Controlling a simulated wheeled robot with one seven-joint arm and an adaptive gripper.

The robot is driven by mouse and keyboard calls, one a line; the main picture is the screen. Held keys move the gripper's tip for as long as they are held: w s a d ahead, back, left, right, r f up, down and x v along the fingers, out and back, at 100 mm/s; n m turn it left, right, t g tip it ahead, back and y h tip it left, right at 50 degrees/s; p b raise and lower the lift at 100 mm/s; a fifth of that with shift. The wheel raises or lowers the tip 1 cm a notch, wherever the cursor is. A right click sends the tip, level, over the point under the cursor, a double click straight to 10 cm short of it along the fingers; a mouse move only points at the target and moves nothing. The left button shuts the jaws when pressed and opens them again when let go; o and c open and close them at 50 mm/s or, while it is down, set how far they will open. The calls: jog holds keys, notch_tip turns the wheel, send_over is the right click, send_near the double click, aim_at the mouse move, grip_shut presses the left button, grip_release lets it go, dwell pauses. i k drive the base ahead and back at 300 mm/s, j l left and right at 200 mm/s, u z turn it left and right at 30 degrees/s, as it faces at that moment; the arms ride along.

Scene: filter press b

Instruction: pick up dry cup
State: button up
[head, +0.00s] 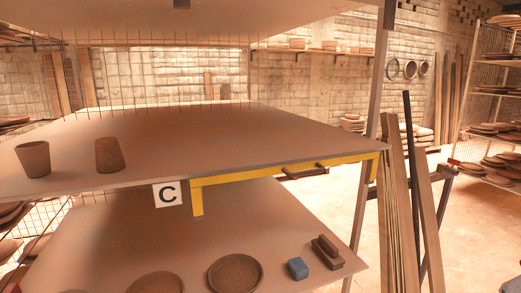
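Two brown clay cups stand on the upper shelf board (240,135) at the left of the head view. The left cup (33,160) is lighter, stands upright with its mouth up and narrows towards its base. The right cup (109,156) is darker and seems to stand mouth down, wider at the bottom. The two stand apart, near the front edge. I cannot tell for certain from the picture which cup is dry. My gripper is not in view.
A "C" sign (168,194) and a yellow frame (270,168) with a dark handle (306,172) sit along the shelf edge. The lower shelf holds round plates (236,273), a blue block (298,268) and a brown block (327,252). Planks (400,200) lean at the right.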

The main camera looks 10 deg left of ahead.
aim_at(34, 156)
jog(key=u, duration=1.9)
